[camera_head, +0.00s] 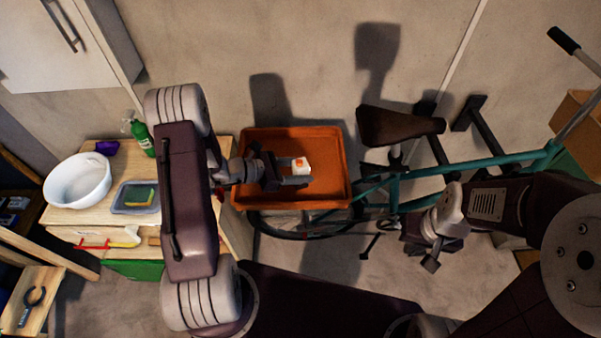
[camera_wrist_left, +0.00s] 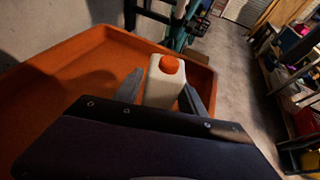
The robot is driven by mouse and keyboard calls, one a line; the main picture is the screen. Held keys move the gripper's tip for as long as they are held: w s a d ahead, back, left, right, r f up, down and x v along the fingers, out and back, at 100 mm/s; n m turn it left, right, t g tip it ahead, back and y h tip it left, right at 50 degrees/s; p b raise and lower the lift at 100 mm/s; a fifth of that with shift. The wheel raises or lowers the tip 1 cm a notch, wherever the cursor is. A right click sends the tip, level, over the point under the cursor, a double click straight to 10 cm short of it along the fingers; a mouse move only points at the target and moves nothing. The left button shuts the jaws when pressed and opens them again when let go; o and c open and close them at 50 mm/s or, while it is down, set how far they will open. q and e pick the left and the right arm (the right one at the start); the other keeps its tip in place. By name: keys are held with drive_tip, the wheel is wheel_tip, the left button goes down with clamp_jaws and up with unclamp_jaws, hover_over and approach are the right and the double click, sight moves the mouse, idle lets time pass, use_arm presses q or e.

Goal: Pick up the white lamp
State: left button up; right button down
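I cannot make out a lamp in either view. A white bottle-like container with an orange cap (camera_head: 301,165) is over the orange tray (camera_head: 341,170); it also shows in the left wrist view (camera_wrist_left: 164,85). My left gripper (camera_head: 291,172) reaches over the tray from the left. In the left wrist view its fingers (camera_wrist_left: 164,92) stand apart on either side of the white container, with a small gap at the left finger. The container's lower part is hidden by the gripper body. My right gripper (camera_head: 431,252) is away to the right, by the bicycle, its fingers unclear.
A teal bicycle (camera_head: 475,168) with a brown seat (camera_head: 398,126) stands right of the tray. At left, a wooden cabinet top (camera_head: 60,213) holds a white basin (camera_head: 78,181), a green bottle (camera_head: 144,138) and a grey tub with a sponge (camera_head: 134,197). Bare floor shows below the bicycle.

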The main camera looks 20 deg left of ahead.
use_arm(q)
clamp_jaws()
drive_tip(key=shift+r, duration=0.1)
